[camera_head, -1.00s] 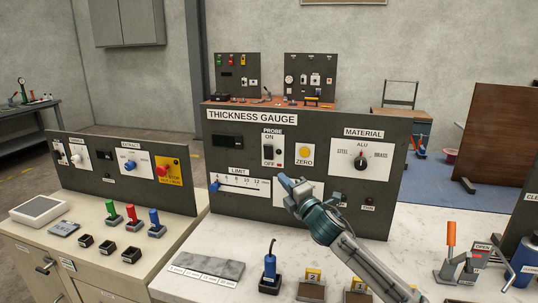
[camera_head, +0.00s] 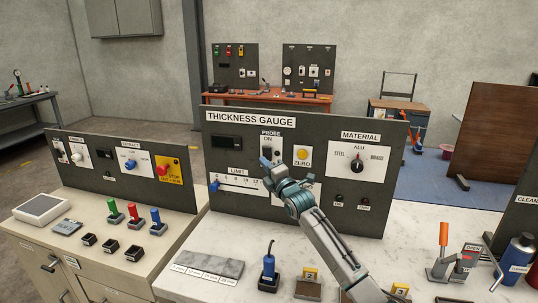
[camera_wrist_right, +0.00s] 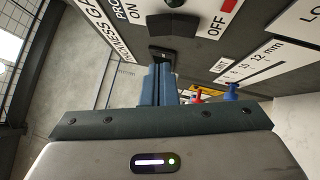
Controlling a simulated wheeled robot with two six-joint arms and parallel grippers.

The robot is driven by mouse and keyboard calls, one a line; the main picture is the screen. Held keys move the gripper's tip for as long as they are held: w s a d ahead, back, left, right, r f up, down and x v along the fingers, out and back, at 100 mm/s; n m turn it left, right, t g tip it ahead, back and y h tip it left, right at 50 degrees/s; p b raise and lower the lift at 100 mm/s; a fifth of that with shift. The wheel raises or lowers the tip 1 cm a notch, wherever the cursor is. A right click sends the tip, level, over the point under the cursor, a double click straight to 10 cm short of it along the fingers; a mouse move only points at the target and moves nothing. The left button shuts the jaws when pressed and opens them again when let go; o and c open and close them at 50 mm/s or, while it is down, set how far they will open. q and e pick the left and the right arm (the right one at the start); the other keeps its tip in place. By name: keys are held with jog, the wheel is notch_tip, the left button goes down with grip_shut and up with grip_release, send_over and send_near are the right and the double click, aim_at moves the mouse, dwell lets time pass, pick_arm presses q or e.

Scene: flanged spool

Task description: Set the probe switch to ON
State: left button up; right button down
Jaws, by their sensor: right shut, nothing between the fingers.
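The probe switch (camera_head: 267,150) is a dark switch on a white plate, between ON above and OFF below, on the thickness gauge panel (camera_head: 233,178). My right gripper (camera_head: 266,163) is shut and empty, with its fingertips in front of the plate's lower part, covering the OFF label in the head view. In the right wrist view the dark switch body (camera_wrist_right: 167,25) sits between ON and OFF, just beyond the shut blue fingers (camera_wrist_right: 158,82). I cannot tell whether they touch it, nor which way the switch is set. My left gripper is out of view.
The yellow ZERO button (camera_head: 303,153) is just right of the plate. The LIMIT slider (camera_head: 214,186) is below left, and the MATERIAL knob (camera_head: 357,163) is further right. A grey block (camera_head: 208,264) and a blue-handled tool (camera_head: 269,265) stand on the bench below.

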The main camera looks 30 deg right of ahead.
aim_at(264, 150)
jog(key=w+d, duration=0.1)
jog(key=w+d+r, duration=0.1)
jog(key=shift+w+d, duration=0.1)
jog(key=shift+d, duration=0.2)
jog(key=shift+r, duration=0.1)
dwell(0.3)
jog(key=shift+w+d+r+m+g+p, duration=0.15)
jog(key=shift+d+r+m+g+p, duration=0.25)
jog(key=shift+p, duration=0.5)
jog(key=shift+a+f+b, duration=0.2)
jog(key=shift+f+b, duration=0.1)
jog(key=shift+b, duration=0.15)
jog(key=shift+f, duration=0.1)
